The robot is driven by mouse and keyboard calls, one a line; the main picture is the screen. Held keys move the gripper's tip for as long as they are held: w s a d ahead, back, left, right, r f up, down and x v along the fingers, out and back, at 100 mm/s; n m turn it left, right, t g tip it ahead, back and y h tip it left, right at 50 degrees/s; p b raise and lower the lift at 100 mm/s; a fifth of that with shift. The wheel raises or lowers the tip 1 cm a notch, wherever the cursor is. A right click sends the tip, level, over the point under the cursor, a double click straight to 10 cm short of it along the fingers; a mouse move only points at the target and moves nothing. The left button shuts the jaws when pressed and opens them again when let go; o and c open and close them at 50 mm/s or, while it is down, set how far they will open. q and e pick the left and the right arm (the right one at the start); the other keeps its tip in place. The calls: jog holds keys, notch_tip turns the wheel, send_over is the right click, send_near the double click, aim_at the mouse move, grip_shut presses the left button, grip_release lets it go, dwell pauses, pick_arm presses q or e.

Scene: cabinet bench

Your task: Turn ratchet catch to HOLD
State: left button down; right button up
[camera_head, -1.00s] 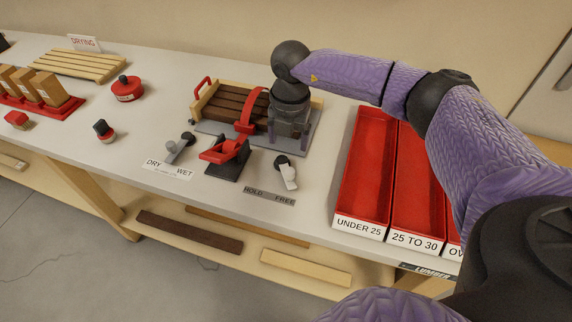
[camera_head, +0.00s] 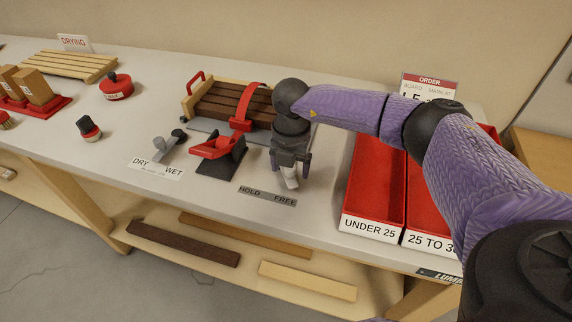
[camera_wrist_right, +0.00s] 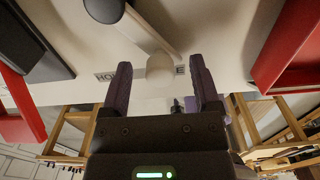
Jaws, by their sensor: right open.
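The ratchet catch (camera_head: 290,182) is a pale lever on a dark pivot. In the head view, its end shows below my right gripper (camera_head: 291,172), on the FREE side of the grey HOLD/FREE label (camera_head: 266,196). The right wrist view shows the lever (camera_wrist_right: 158,64) with its rounded end between the two open fingers of the right gripper (camera_wrist_right: 158,78). I cannot tell whether either finger touches it. The lever covers the middle of the label (camera_wrist_right: 112,75) in this view. The dark pivot (camera_wrist_right: 104,8) is at the top edge. My left gripper is not in view.
A red clamp lever on a dark base (camera_head: 219,152) stands left of the catch, near the strapped dark boards (camera_head: 213,97). A DRY/WET switch (camera_head: 166,150) is further left. Red bins (camera_head: 372,190) stand close on the right. The bench front edge is near.

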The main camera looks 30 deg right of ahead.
jog(key=c, duration=0.8)
jog(key=shift+w+a, duration=0.35)
jog(key=shift+a, duration=0.5)
jog(key=shift+w+a, duration=0.55)
jog(key=shift+a, duration=0.15)
jog(key=shift+b, duration=0.3)
